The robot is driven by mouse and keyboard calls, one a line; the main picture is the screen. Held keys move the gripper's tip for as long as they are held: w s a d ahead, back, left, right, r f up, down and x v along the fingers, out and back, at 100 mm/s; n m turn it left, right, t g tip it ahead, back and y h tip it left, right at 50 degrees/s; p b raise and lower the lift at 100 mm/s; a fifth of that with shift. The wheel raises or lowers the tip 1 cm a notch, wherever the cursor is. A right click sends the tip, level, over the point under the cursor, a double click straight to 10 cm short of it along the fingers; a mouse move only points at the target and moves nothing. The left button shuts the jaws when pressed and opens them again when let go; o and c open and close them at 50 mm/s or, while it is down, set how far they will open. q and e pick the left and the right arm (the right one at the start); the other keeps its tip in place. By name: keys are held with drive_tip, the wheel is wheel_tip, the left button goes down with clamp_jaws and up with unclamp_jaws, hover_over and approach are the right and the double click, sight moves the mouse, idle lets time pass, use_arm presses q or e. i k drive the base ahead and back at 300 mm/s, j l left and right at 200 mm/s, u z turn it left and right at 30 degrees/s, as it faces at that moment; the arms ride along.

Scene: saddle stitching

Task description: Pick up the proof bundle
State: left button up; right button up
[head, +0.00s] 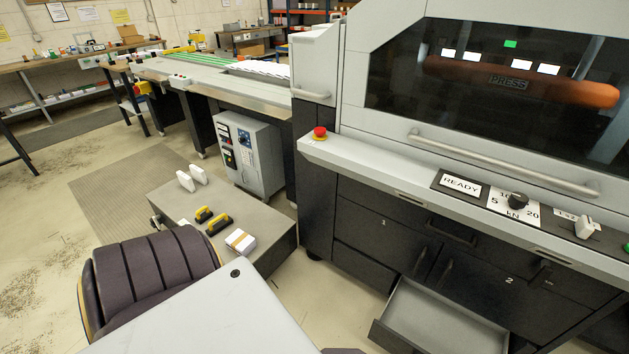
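A small white stack with a tan band around it (240,241), which looks like the proof bundle, lies near the front right corner of a low grey table (187,213) in the head view. Nothing holds it. Neither of my grippers is in view.
Two yellow-and-black items (211,219) and two upright white blocks (191,178) share the low table. The press (480,100) stands at right, with a READY label (460,184), a red button (320,133) and an open drawer (440,318) jutting out low. A grey control cabinet (250,155) stands behind the table.

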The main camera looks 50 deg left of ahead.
sight(240, 242)
drive_tip(key=u, duration=2.35)
